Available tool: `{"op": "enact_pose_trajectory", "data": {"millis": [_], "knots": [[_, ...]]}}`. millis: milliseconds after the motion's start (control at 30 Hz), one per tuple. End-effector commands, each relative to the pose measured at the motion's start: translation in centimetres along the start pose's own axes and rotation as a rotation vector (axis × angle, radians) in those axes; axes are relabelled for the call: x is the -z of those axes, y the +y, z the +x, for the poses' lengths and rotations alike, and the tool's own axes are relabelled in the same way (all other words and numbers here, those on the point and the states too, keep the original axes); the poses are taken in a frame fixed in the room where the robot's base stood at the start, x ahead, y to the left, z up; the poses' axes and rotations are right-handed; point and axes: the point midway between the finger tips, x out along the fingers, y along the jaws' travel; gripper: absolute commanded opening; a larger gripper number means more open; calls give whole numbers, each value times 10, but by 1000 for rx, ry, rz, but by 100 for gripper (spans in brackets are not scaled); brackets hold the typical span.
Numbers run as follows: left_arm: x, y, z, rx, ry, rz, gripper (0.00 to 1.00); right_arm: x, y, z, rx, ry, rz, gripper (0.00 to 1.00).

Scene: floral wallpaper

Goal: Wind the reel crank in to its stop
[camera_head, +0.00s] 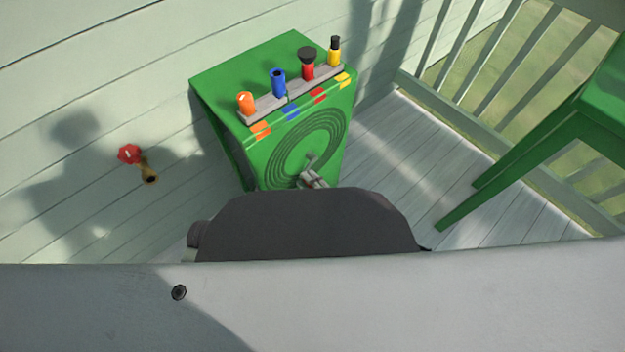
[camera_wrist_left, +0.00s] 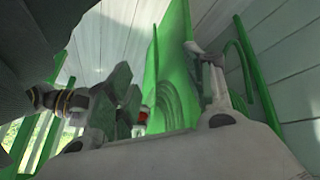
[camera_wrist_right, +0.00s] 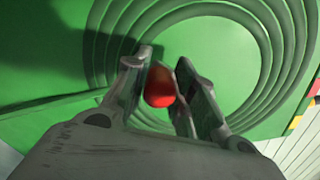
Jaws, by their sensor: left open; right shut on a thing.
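The reel is a green box (camera_head: 232,83) with a spiral of dark rings on its front face. In the right wrist view the spiral face (camera_wrist_right: 230,75) fills the background. The crank's red knob (camera_wrist_right: 160,90) sits between the fingers of my right gripper (camera_wrist_right: 164,60), which is shut on it. In the head view my right gripper (camera_head: 313,179) is low in front of the spiral; the knob is hidden there. My left gripper (camera_wrist_left: 158,62) is open with nothing seen between its fingers, and the green box stands beyond it. It is not visible in the head view.
A grey rack (camera_head: 290,97) on the box holds orange, blue, red and yellow pieces. A red-and-brass valve (camera_head: 130,154) is on the wall at left. A green stool or table (camera_head: 535,150) stands at right by the railing (camera_head: 480,100). My own body hides the lower view.

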Motion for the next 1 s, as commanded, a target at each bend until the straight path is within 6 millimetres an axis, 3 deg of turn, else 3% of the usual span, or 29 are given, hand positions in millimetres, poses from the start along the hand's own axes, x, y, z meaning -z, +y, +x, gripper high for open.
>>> {"op": "enact_pose_trajectory", "data": {"millis": [500,1000], "knots": [[-11,-1,15,-9,14,-9,53,-29,-13,-1,-3,-2,443,0],[-9,-1,17,-12,35,-11,53,-35,-20,-1,-2,-1,574,0]]}}
